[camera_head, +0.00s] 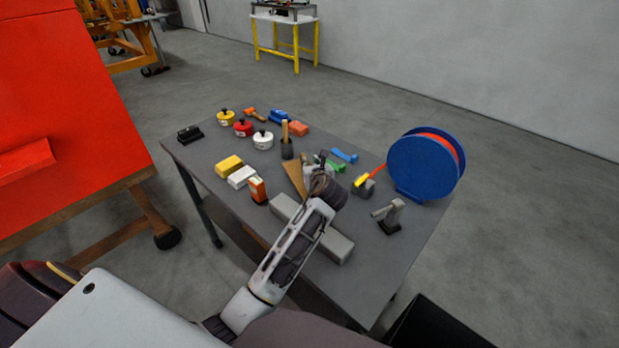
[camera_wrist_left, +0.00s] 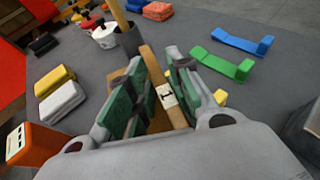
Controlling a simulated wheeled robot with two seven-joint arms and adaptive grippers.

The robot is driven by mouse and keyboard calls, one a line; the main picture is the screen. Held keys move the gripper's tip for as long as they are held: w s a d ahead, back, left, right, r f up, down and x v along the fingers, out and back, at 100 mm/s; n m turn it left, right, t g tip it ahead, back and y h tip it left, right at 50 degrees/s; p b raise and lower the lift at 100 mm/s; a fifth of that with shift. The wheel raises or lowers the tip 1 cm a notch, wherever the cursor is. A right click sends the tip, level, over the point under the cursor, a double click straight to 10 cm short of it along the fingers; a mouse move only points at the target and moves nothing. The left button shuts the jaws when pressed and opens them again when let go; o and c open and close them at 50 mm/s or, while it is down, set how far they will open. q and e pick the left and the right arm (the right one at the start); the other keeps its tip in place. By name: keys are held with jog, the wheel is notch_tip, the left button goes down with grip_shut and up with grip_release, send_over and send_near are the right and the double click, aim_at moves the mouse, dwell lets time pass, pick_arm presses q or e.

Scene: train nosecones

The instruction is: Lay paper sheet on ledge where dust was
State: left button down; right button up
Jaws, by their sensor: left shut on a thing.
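My left gripper (camera_head: 318,178) is over the middle of the grey table, with its green-padded fingers (camera_wrist_left: 150,100) shut on a tan-brown sheet (camera_wrist_left: 158,80), apparently the paper sheet. A small white label marked "1" shows on it between the fingers. In the head view its tan part (camera_head: 295,172) sticks out to the left of the gripper. The fingers hide part of it, and I cannot tell whether it touches the table. A red ledge (camera_head: 27,160) juts from the large red nosecone (camera_head: 60,75) at the left. I see no dust on it. My right gripper is not in view.
The table (camera_head: 210,150) holds yellow and white blocks (camera_head: 235,171), an orange box (camera_head: 257,189), lidded pots (camera_head: 263,139), a brush holder (camera_head: 287,150), a blue reel (camera_head: 420,168) and a long grey block (camera_head: 335,245). Open floor lies between the table and the nosecone's wooden stand (camera_head: 130,220).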

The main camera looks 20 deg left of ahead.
pick_arm(q)
jog(key=shift+f, duration=0.75)
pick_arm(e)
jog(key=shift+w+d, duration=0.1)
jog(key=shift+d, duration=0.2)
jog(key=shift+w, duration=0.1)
pick_arm(q)
jog(key=shift+f, duration=0.2)
jog(key=shift+f+b, duration=0.3)
jog(key=shift+f, duration=1.45)
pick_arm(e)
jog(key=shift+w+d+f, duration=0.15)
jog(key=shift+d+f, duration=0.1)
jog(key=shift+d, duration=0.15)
